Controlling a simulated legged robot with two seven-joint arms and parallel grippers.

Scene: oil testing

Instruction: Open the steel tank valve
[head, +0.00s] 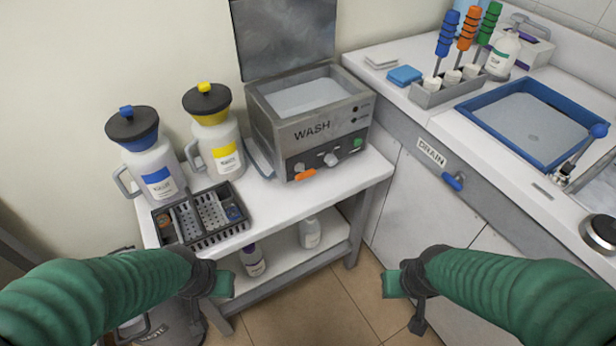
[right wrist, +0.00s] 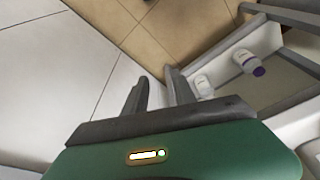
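The steel tank (head: 318,125), marked WASH, stands on the white bench with its lid raised and grey liquid inside. Its front panel has knobs, a green switch and an orange lever (head: 305,175) low at the left, which looks like its valve; it lies nearly level. My left gripper (head: 222,284) is in front of the bench, below and left of the tank, clear of it; its fingers are not clearly seen. My right gripper (head: 408,305) hangs over the floor, right of and below the tank. In the right wrist view its fingers (right wrist: 157,92) are apart with nothing between them.
Blue-labelled (head: 155,165) and yellow-capped (head: 216,140) jugs and a dark rack (head: 205,238) stand left of the tank. Bottles sit on the lower shelf (head: 300,258). The right counter holds a blue tray (head: 530,125), with a DRAIN handle (head: 453,181) below. The floor between is open.

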